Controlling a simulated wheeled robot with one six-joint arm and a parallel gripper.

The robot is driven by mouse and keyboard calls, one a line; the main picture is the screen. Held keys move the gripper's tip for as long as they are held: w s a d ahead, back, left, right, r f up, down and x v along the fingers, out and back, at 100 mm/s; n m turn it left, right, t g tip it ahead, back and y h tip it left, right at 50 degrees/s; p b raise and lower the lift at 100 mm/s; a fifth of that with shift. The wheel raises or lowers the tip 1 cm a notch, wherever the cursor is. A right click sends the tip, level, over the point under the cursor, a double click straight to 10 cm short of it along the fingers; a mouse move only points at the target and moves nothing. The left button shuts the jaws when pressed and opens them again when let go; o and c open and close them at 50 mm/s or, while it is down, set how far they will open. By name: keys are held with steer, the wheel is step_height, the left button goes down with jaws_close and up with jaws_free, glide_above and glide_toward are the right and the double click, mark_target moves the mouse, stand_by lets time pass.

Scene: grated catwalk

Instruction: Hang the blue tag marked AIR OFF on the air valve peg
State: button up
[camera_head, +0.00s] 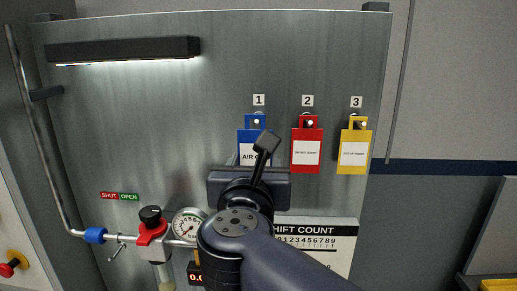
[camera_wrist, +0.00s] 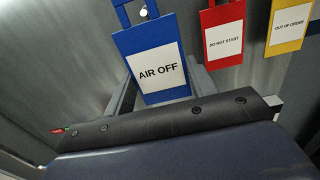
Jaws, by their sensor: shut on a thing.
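The blue tag (camera_head: 247,136) reads AIR OFF on a white label and hangs by its top loop on the peg under number 1. It fills the upper middle of the wrist view (camera_wrist: 152,57), slightly tilted in the picture. My gripper (camera_wrist: 160,98) is shut on the lower part of this tag, with a finger on each side. In the head view my wrist hides part of the tag and the fingertips. The air valve (camera_head: 151,233), with a red handle and black knob, is at lower left on the pipe. I cannot make out its peg clearly.
A red tag (camera_head: 306,160) and a yellow tag (camera_head: 353,163) hang right of the blue one, under numbers 2 and 3. A pressure gauge (camera_head: 189,225) stands beside the valve. A SHUT/OPEN label (camera_head: 119,196) is above it. The panel between is mostly bare.

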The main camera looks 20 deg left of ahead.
steer(key=shift+s+d, duration=0.2)
steer(key=shift+s, duration=0.45)
steer(key=shift+s, duration=0.15)
stand_by(0.4)
